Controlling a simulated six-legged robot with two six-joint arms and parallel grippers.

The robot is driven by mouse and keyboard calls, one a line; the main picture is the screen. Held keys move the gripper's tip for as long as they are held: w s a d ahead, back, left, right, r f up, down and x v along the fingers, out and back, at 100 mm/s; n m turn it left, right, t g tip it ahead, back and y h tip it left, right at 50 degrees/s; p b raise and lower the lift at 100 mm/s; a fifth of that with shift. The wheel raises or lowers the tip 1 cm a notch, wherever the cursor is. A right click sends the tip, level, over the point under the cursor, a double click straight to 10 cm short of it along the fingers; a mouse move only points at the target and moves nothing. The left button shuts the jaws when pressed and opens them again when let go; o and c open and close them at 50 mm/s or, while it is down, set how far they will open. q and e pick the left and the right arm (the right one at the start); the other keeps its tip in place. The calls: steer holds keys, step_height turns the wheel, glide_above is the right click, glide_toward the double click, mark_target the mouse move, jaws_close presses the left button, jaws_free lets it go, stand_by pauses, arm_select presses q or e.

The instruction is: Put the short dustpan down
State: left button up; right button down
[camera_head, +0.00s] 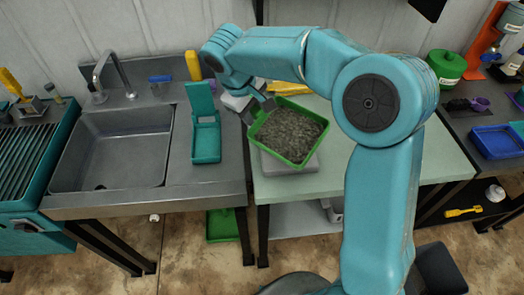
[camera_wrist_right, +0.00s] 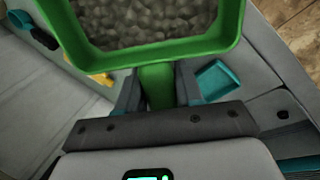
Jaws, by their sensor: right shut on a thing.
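The short dustpan (camera_head: 273,152) is green and filled with grey granules (camera_head: 290,132). My right gripper (camera_head: 257,110) is shut on its handle at the back left side of the pan. In the right wrist view the green handle sits between the fingers of my right gripper (camera_wrist_right: 157,92), and the pan (camera_wrist_right: 150,54) stretches out ahead of them. The pan is over a grey scale-like block (camera_head: 292,163) on the pale bench; I cannot tell whether they touch. My left gripper is not in view.
The pale bench top (camera_head: 325,180) is bare in front of the block.

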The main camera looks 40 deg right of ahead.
steer(key=f, duration=0.9)
steer(key=shift+w+f, duration=0.2)
steer(key=shift+f, duration=0.1)
steer(key=shift+s+f, duration=0.15)
steer(key=shift+f, duration=0.05)
step_height(320, 180, down, 4)
steer(key=shift+a+r, duration=0.1)
steer(key=shift+r, duration=0.15)
steer(key=shift+f+p, duration=0.15)
steer(key=shift+p, duration=0.15)
steer(key=c, duration=0.7)
jaws_free()
steer(key=shift+c, duration=0.2)
